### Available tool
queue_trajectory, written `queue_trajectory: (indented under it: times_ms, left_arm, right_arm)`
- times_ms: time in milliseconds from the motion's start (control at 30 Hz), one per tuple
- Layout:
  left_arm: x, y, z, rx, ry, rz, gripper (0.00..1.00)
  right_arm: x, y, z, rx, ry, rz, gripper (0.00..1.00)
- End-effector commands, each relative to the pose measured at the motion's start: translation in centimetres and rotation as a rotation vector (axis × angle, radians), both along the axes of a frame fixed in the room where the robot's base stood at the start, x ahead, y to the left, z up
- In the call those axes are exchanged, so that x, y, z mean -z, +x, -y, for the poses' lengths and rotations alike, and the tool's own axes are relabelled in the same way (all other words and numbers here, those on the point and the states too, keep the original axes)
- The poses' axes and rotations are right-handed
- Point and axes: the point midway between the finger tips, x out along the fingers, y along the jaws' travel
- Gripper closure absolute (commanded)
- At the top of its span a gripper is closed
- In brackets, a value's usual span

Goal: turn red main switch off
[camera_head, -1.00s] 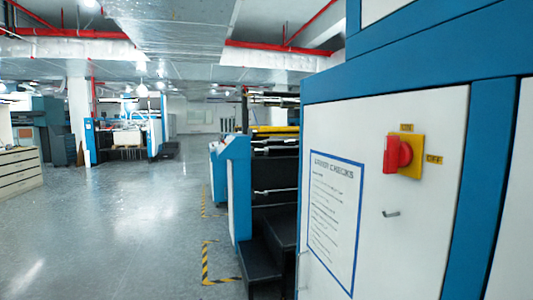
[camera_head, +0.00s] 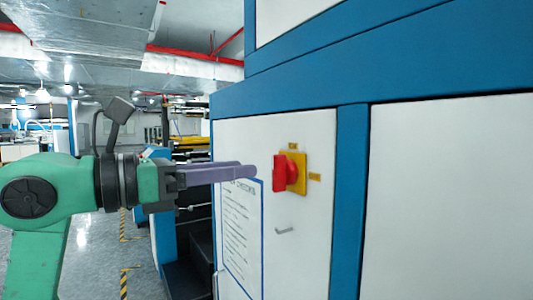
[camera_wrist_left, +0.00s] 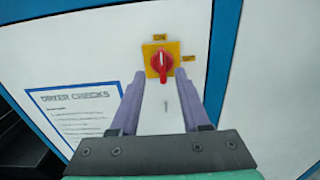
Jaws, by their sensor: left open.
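The red main switch (camera_head: 281,173) is a red knob on a yellow plate (camera_head: 299,172), fixed to a white panel. In the left wrist view the red knob (camera_wrist_left: 162,63) stands upright, toward the label above the plate; another label sits to its right. My left gripper (camera_head: 250,171) comes in from the left with its purple fingers pointing at the knob, seemingly short of it. In the left wrist view the left gripper (camera_wrist_left: 161,75) is open and empty, its fingertips on either side of the knob's lower part in the picture. My right gripper is not in view.
A blue-framed notice (camera_head: 240,235) is on the panel to the left, partly behind my fingers. Blue frame bars (camera_head: 347,200) border the white panel. The floor (camera_head: 90,255) is open at left.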

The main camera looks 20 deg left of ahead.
Motion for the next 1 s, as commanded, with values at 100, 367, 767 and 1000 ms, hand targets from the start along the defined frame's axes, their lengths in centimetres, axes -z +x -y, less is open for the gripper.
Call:
queue_trajectory:
  times_ms: [100,367,767,1000]
  left_arm:
    - [-0.6,2.3,2.1,0.006,-0.002,-0.002,0.54]
    - [-0.1,4.9,4.1,0.002,-0.001,0.0,0.54]
    - [0.0,5.0,4.2,0.002,-0.001,0.0,1.0]
    - [0.1,5.0,4.2,0.002,0.005,0.004,1.0]
  right_arm:
    - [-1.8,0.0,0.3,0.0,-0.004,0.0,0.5]
    - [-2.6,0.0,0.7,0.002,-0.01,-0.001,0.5]
    - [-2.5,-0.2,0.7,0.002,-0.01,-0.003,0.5]
    - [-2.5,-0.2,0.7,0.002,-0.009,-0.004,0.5]
